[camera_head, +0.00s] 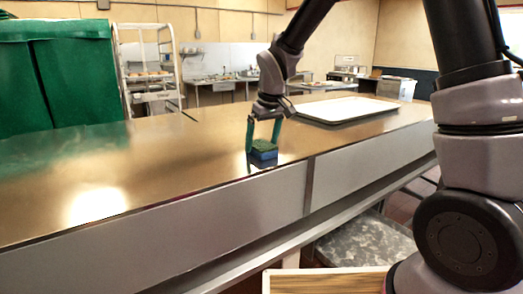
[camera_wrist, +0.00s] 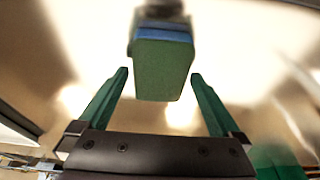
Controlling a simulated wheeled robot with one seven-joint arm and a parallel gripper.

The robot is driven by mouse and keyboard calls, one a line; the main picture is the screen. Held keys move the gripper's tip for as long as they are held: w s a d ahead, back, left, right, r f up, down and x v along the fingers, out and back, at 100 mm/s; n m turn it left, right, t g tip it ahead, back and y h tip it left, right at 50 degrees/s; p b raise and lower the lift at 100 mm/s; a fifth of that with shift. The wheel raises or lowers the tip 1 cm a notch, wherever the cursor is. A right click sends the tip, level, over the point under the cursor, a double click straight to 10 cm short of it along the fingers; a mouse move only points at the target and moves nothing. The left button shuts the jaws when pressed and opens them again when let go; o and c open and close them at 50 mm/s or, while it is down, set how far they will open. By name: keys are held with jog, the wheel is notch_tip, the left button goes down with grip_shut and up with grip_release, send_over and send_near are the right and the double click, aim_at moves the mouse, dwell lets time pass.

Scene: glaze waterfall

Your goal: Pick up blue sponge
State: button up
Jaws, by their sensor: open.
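The blue sponge (camera_head: 264,154) sits on the metal counter near its front edge, with a dark green top layer. My gripper (camera_head: 263,143) is above it, pointing down, with its green fingers on either side of the sponge in the head view. In the wrist view the sponge (camera_wrist: 163,62) shows a large green face with a blue band behind it. There the open fingers of my gripper (camera_wrist: 160,76) stand to its left and right with visible gaps. I cannot tell whether the fingers touch it.
The metal counter (camera_head: 140,165) is mostly bare to the left of the sponge. A pale tray (camera_head: 343,110) lies on the counter behind and to the right. A green covered object (camera_head: 60,75) and a white rack (camera_head: 150,70) stand behind the counter.

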aim_at(260, 143)
jog(key=shift+f, duration=0.25)
dwell(0.3)
jog(key=c, duration=1.3)
jog(key=shift+r, duration=0.55)
notch_tip(260, 143, up, 3)
jog(key=shift+r, duration=0.1)
jog(key=s+d, duration=0.3)
jog(key=s, duration=0.2)
jog(key=s+d, duration=0.3)
jog(key=s, duration=0.2)
jog(key=s+d, duration=0.4)
jog(key=s, duration=0.1)
